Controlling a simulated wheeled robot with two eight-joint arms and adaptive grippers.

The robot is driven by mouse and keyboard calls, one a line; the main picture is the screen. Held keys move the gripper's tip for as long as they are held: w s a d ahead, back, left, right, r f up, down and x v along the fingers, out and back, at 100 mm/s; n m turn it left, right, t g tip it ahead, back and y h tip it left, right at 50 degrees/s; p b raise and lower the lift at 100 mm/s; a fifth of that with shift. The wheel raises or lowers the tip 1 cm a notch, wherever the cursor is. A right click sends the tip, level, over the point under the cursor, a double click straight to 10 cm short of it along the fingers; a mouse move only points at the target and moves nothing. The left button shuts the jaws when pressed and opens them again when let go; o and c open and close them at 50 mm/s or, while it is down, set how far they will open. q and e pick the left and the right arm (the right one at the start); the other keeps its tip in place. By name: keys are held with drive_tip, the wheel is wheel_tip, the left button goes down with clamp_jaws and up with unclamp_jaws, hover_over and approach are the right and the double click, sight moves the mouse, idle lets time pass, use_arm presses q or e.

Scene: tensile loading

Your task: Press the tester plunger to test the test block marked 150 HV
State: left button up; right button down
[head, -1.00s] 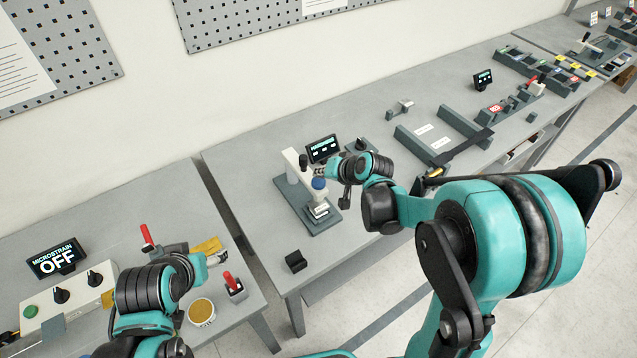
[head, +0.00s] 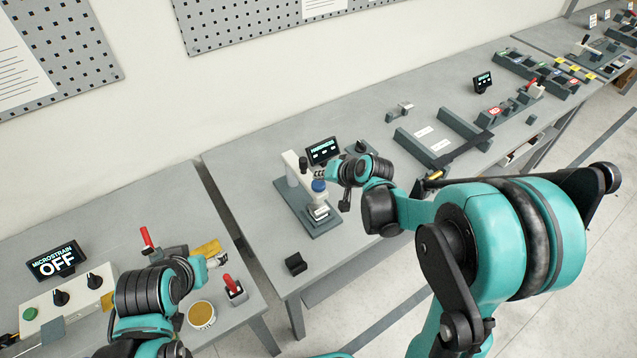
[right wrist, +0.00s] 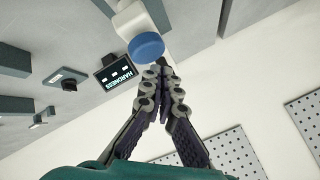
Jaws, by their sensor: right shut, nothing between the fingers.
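The hardness tester (head: 293,165) has a white column and head on a dark base plate (head: 320,231). Its blue plunger cap (head: 319,186) sits above a small light test block (head: 318,212); the block's marking is too small to read. My right gripper (head: 321,174) is shut and empty at the plunger cap's upper side. In the right wrist view its closed fingertips (right wrist: 163,64) are right beside the blue cap (right wrist: 146,47); I cannot tell whether they touch. My left gripper (head: 217,261) is over the left table, its jaws too small to judge.
The tester's display (head: 322,150) reads HARDNESS in the right wrist view. A small black block (head: 295,264) lies at the table's front left. On the left table are a MICROSTRAIN OFF display (head: 57,260), red-handled tools and a round cup (head: 201,314).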

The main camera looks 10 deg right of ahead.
sight(318, 184)
drive_tip(key=shift+f, duration=0.1)
drive_tip(key=shift+f+b, duration=0.35)
drive_tip(key=shift+b, duration=0.1)
drive_tip(key=shift+f+b, duration=0.7)
idle(0.8)
drive_tip(key=shift+s+f+b, duration=0.3)
drive_tip(key=shift+f, duration=0.05)
idle(0.7)
drive_tip(key=shift+w+a+r+p, duration=0.1)
drive_tip(key=shift+w+r+p, duration=0.05)
drive_tip(key=shift+r+p, duration=0.3)
drive_tip(key=shift+w+a+r+p, duration=0.15)
drive_tip(key=shift+r+p, duration=0.15)
drive_tip(key=shift+r, duration=0.2)
drive_tip(key=shift+d+r, duration=0.1)
drive_tip(key=shift+r, duration=0.25)
